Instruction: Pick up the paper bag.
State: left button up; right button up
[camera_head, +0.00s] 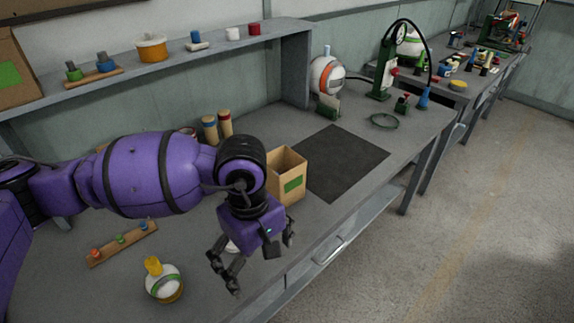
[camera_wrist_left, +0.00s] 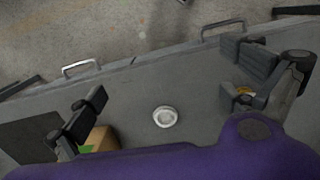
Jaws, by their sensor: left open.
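The paper bag (camera_head: 273,178) stands upright on the workbench, brown with a green label and an open top. It sits just behind and to the right of my left wrist in the head view. In the left wrist view the paper bag (camera_wrist_left: 103,138) shows at the lower left, partly hidden behind a finger and my purple wrist housing. My left gripper (camera_head: 258,258) is open and empty, pointing down over the bench front, apart from the bag. Its spread fingers also show in the left wrist view (camera_wrist_left: 168,100). My right gripper is not in view.
A dark mat (camera_head: 340,162) lies right of the bag. A small white round thing (camera_wrist_left: 166,117) lies below my open fingers.

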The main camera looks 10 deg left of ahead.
aim_at(288, 188)
jog(key=i, duration=1.1)
